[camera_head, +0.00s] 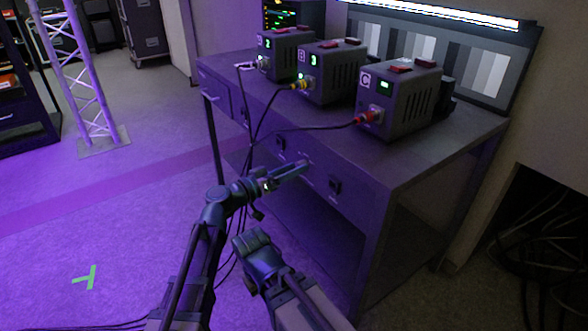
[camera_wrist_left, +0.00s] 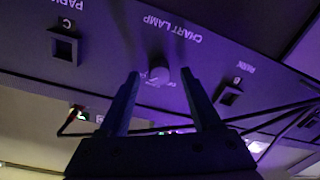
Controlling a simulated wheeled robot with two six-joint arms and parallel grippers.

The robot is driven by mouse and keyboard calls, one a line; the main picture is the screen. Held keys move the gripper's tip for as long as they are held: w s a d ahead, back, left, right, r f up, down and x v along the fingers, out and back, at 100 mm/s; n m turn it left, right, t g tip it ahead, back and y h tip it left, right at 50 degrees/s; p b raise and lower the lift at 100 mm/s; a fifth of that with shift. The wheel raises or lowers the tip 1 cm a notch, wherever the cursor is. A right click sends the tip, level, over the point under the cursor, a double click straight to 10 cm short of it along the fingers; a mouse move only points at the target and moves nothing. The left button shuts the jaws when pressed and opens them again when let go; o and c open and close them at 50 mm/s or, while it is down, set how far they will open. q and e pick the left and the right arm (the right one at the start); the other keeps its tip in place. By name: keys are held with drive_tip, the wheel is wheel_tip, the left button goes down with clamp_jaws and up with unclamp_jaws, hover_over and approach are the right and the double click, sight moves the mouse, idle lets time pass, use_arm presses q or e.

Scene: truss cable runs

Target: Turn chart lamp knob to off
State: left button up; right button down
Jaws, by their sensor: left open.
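The chart lamp knob (camera_wrist_left: 160,76) is a small round grey knob on the desk's dark front panel, beside the upside-down words CHART LAMP in the left wrist view. My left gripper (camera_wrist_left: 161,84) is open, with one finger on each side of the knob. I cannot tell whether the fingers touch it. In the head view my left gripper (camera_head: 303,166) reaches to the desk front and hides the knob. The chart lamp (camera_head: 440,12) glows white above the grey chart (camera_head: 440,50). The knob's exact setting is too small to read. My right gripper does not show.
PARK sockets C (camera_wrist_left: 64,47) and B (camera_wrist_left: 229,95) flank the knob. Three boxes, including box C (camera_head: 400,100), stand on the desk (camera_head: 440,150). Dark cables (camera_head: 300,128) hang over its front edge. A truss (camera_head: 85,80) stands at left; the floor there is open.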

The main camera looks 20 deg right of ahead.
use_arm(q)
drive_tip(key=shift+w+d, duration=0.1)
drive_tip(key=shift+d, duration=0.2)
drive_tip(key=shift+c, duration=0.3)
clamp_jaws()
